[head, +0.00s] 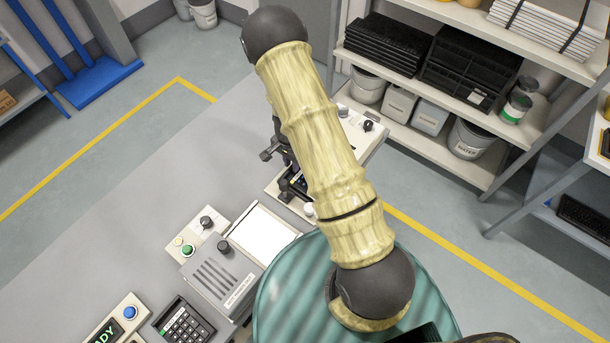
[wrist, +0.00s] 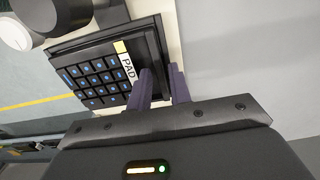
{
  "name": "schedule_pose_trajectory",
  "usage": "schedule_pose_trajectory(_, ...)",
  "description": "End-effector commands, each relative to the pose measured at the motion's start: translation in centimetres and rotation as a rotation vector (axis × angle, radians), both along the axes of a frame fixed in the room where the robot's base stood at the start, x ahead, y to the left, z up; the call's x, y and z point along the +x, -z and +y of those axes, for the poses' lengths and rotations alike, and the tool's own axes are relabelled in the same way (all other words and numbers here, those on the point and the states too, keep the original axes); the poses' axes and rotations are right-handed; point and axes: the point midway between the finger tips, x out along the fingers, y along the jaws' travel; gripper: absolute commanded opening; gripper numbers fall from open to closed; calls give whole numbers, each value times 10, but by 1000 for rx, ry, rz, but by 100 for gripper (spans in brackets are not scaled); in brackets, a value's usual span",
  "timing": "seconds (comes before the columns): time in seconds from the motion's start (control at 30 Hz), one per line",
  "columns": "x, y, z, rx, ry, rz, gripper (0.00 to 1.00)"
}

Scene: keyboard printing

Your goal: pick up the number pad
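The number pad (wrist: 98,73) is a black block with rows of blue-marked keys and a yellow and white "PAD" label in the wrist view. It sits in a dark frame on a cream panel (wrist: 174,40). My gripper (wrist: 160,72) has its two purplish fingers at the label-side edge, one over the pad's side and one over the frame's outer side. The fingers stand apart; whether they press on anything between them is unclear. In the head view my gripper (head: 285,178) is at the far panel, partly behind my arm, which hides most of the pad there.
On the grey table (head: 120,225) stand a grey slotted box (head: 222,272), a white plate (head: 263,236), a knob-and-button panel (head: 203,232) and another keypad (head: 184,324). A stocked shelf (head: 455,150) is at upper right. The table's left part is clear.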

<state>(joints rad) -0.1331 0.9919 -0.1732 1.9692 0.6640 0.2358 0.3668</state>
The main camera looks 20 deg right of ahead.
Motion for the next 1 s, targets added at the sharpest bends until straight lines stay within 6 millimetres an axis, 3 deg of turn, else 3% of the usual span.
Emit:
schedule_pose_trajectory(0.13,0,9,0,1,1,-2,20)
schedule_pose_trajectory(0.63,0,9,0,1,0,-2,20)
schedule_pose_trajectory(0.77,0,9,0,1,0,-2,0)
schedule_pose_trajectory(1.0,0,9,0,1,0,-2,0)
